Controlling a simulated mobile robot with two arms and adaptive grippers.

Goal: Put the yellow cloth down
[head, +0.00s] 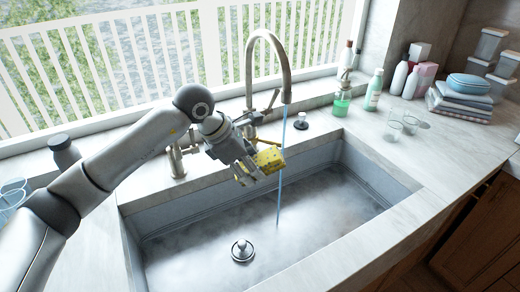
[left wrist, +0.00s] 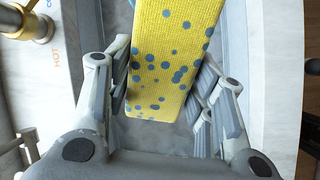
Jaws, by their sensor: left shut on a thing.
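The yellow cloth (head: 270,160) has blue-grey dots and is held over the back part of the sink (head: 150,222). My left gripper (head: 250,169) comes in from the left and is shut on the cloth, beside the running water. In the left wrist view the cloth (left wrist: 170,60) sits between the two fingers (left wrist: 165,100) and reaches up out of the frame. The cloth hangs above the sink floor, apart from it. My right gripper is not in view.
A tall faucet (head: 268,36) runs a thin stream of water into the sink. A drain stopper (head: 242,250) is on the sink floor. Bottles, glasses and a stack of folded cloths (head: 462,100) stand on the right counter. The front counter edge is clear.

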